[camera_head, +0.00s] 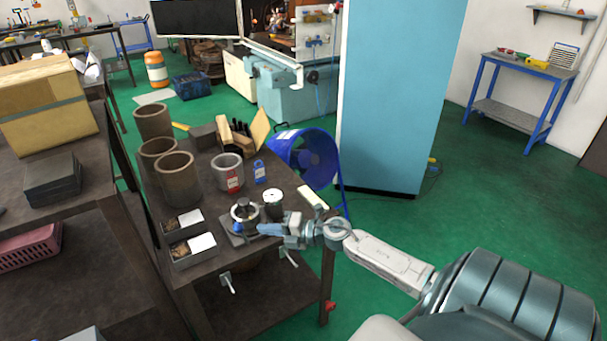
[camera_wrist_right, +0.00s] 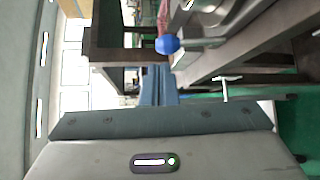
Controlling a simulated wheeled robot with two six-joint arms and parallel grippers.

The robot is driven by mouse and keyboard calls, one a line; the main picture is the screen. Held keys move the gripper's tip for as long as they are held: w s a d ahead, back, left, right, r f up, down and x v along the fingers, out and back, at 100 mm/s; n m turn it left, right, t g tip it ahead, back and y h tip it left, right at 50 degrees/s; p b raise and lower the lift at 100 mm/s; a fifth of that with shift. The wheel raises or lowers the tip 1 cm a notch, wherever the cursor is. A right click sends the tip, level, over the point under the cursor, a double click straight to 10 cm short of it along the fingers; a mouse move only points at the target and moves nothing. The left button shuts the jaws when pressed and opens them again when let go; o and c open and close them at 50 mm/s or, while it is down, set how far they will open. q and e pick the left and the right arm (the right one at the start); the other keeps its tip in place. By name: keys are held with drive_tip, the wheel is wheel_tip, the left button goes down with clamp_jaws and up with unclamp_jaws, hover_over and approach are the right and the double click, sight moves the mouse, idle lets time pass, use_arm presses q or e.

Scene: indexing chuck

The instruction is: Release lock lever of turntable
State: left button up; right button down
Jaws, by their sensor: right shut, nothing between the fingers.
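The turntable (camera_head: 244,212) is a round metal chuck on a dark base near the front right of the dark workbench. Its lock lever ends in a blue ball knob (camera_head: 237,228). The knob also shows in the wrist view (camera_wrist_right: 168,44), on a thin metal rod that reaches right toward the chuck. My right gripper (camera_head: 262,229) is shut and empty, just right of the knob in the head view. In the wrist view its closed fingers (camera_wrist_right: 158,85) point at the knob; I cannot tell whether they touch it. My left gripper is not in view.
A white-topped cylinder (camera_head: 273,199) stands close behind the gripper. Two small bins (camera_head: 193,251) sit left of the turntable. A grey cup (camera_head: 228,175) and several brown cylinders (camera_head: 175,180) stand farther back. A blue fan (camera_head: 310,160) stands beyond the bench.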

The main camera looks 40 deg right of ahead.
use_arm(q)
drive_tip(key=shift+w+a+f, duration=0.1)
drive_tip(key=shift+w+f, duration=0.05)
use_arm(e)
drive_tip(key=v, duration=0.8)
drive_tip(key=shift+s+d+r, duration=0.2)
drive_tip(key=shift+s+d, duration=0.05)
drive_tip(key=shift+d, duration=0.05)
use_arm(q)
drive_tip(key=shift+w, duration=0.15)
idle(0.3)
